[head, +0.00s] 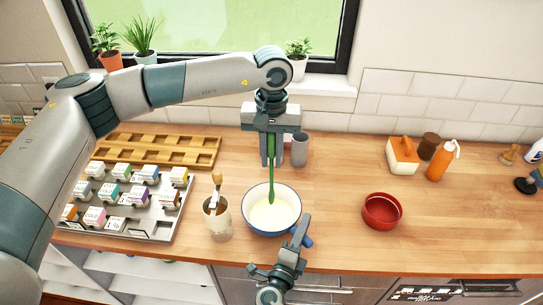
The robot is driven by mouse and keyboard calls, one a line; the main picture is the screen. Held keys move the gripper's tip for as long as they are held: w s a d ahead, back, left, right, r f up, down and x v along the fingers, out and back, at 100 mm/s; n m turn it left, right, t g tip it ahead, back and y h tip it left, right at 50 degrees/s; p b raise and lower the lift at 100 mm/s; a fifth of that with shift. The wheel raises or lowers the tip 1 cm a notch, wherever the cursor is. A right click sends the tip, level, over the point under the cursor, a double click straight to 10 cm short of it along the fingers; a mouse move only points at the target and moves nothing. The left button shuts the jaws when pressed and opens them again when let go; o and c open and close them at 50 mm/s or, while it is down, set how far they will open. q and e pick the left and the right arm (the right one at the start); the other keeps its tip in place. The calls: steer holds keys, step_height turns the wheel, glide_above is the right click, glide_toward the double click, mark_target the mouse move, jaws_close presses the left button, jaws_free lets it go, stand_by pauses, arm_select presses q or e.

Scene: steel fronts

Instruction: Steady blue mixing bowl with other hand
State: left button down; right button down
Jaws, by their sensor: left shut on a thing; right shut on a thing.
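The blue mixing bowl (255,198), white inside with a blue outside, stands upright on the wooden counter near its front edge. A pale mixture (270,214) lies in it. My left gripper (270,160) is above and behind the bowl, shut on a green utensil (271,178). The utensil points down, with its lower end inside the bowl. My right gripper (300,229) comes from the bottom of the head view and is shut on the bowl at its front right side. A blue handle (307,241) shows beside the fingers. The exact contact is partly hidden.
A cream crock (217,226) with utensils stands close left of the bowl. A tray (160,227) of small labelled boxes is further left. A grey cup (300,150) stands behind. A red bowl (382,211) sits right, with free counter around it.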

mark_target(271, 144)
arm_select(q)
steer(key=shift+r, duration=0.1)
arm_select(e)
steer(key=shift+f, duration=0.2)
arm_select(q)
steer(key=shift+r, duration=1.9)
arm_select(e)
steer(key=shift+s, duration=0.1)
arm_select(q)
steer(key=w+a+r, duration=0.4)
steer(key=a, duration=0.3)
arm_select(e)
steer(key=c, duration=1.6)
jaws_free()
steer(key=shift+r, duration=0.1)
